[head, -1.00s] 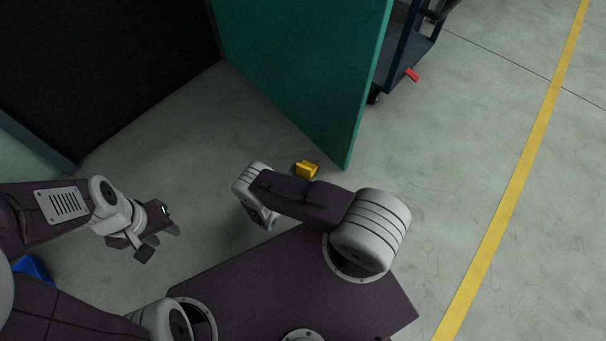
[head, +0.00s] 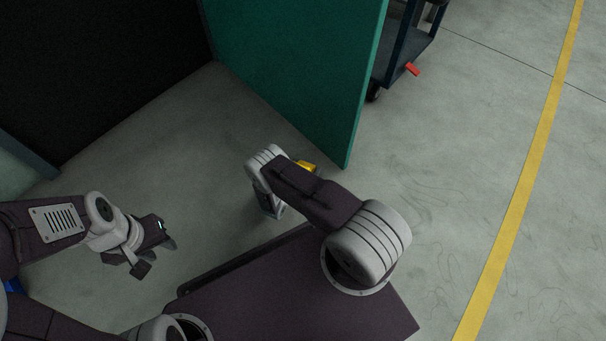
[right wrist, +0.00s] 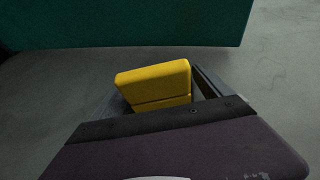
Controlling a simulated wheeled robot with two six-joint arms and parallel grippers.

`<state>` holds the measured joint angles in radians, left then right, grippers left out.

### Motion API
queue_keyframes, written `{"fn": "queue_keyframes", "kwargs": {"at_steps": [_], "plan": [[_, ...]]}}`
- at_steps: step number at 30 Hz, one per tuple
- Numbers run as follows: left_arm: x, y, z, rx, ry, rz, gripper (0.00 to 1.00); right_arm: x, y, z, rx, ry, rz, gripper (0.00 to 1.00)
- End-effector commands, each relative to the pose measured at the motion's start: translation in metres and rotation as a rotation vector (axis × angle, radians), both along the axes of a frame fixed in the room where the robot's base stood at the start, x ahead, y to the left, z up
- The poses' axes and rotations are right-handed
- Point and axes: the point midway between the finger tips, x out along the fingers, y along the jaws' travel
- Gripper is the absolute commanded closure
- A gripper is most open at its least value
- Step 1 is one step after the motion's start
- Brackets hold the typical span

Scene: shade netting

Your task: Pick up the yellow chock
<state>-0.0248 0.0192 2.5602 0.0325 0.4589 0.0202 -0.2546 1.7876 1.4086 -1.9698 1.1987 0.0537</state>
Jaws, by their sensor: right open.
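The yellow chock (head: 308,166) lies on the floor near the lower corner of the green panel. In the head view my right arm hides part of it. In the right wrist view the chock (right wrist: 155,82) is large and close, in front of my right gripper (right wrist: 160,92). The gripper is open, with one finger on each side of the chock; I cannot tell whether they touch it. In the head view the right fingers are mostly hidden under my wrist. My left gripper (head: 154,257) hangs over bare floor at the left, empty, its fingers apart.
A green panel (head: 295,70) stands just behind the chock, with a dark panel (head: 95,70) at the upper left. A dark blue cart (head: 405,60) with a red piece (head: 412,69) is beyond it. The floor at right is clear, crossed by a yellow line (head: 528,170).

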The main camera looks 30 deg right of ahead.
Motion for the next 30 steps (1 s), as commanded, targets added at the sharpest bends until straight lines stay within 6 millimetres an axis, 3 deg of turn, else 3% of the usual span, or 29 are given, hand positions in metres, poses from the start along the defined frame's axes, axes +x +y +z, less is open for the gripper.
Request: {"fn": "queue_keyframes", "kwargs": {"at_steps": [7,15,23,30], "plan": [[0.0,0.0,-0.001,0.0,-0.001,0.0,0.64,0.002,-0.002,0.001,0.0,0.0,0.001,0.11],[0.0,0.0,-0.001,0.0,-0.001,0.0,0.64,0.002,-0.002,0.0,0.0,0.0,0.001,0.84],[0.0,0.0,0.001,0.0,-0.001,0.0,0.64,0.002,-0.001,0.002,0.0,-0.002,0.001,0.83],[0.0,0.0,0.018,0.0,-0.001,0.0,0.64,0.008,0.007,0.026,0.001,-0.003,-0.003,0.83]]}}
